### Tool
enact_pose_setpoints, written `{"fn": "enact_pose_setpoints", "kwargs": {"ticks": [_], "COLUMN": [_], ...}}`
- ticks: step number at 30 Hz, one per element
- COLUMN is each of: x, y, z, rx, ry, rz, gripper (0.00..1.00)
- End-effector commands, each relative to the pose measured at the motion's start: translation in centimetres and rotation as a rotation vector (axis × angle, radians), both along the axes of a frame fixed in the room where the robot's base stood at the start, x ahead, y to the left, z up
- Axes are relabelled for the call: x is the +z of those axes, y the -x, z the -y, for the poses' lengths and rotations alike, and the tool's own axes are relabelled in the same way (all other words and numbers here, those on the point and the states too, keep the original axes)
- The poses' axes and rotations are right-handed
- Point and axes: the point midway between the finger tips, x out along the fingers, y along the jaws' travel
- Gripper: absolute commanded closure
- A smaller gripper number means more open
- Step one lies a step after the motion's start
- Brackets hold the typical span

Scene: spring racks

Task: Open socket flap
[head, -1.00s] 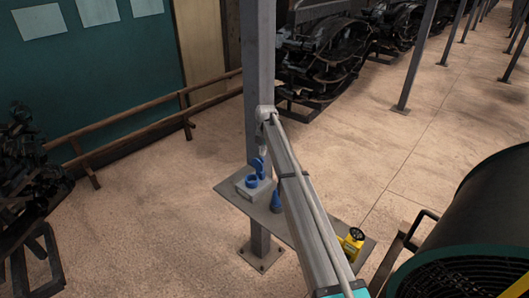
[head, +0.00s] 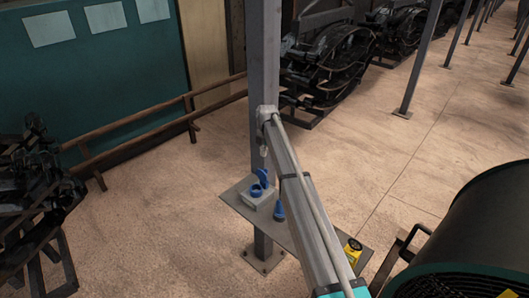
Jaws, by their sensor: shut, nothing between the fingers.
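A light grey socket box (head: 252,198) sits on the left part of a grey shelf by the post. Its blue socket ring (head: 256,190) faces up. The blue flap (head: 262,176) stands raised at the back of the ring, so the socket mouth shows. My gripper (head: 264,152) is small in the head view, pointing down just above the flap. Its fingers look closed with nothing held. Whether they touch the flap cannot be told. A blue plug-like piece (head: 279,211) stands right of the box, partly beside my arm.
The grey shelf (head: 236,191) is fixed near a grey steel post (head: 263,80). A small yellow and black item (head: 352,249) is at the shelf's right end beside my arm. A large dark drum (head: 475,220) stands at the right. A wooden rail (head: 130,138) runs behind on the left.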

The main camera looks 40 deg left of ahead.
Motion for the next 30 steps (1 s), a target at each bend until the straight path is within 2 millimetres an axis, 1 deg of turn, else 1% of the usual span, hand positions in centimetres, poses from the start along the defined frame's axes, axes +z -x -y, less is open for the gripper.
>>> {"fn": "enact_pose_setpoints", "kwargs": {"ticks": [1, 3, 12, 27, 30], "x": [0.9, 1.5, 3.1, 3.3, 3.1], "y": [0.0, 0.1, 0.2, 0.1, 0.5], "z": [0.1, 0.1, 0.3, 0.4, 0.5], "rx": [0.0, 0.0, -0.001, -0.002, -0.002], "ry": [0.0, 0.0, 0.0, 0.0, 0.001], "rz": [0.0, 0.0, 0.0, 0.0, 0.011], "gripper": [1.0, 1.0, 1.0, 1.0, 1.0]}}
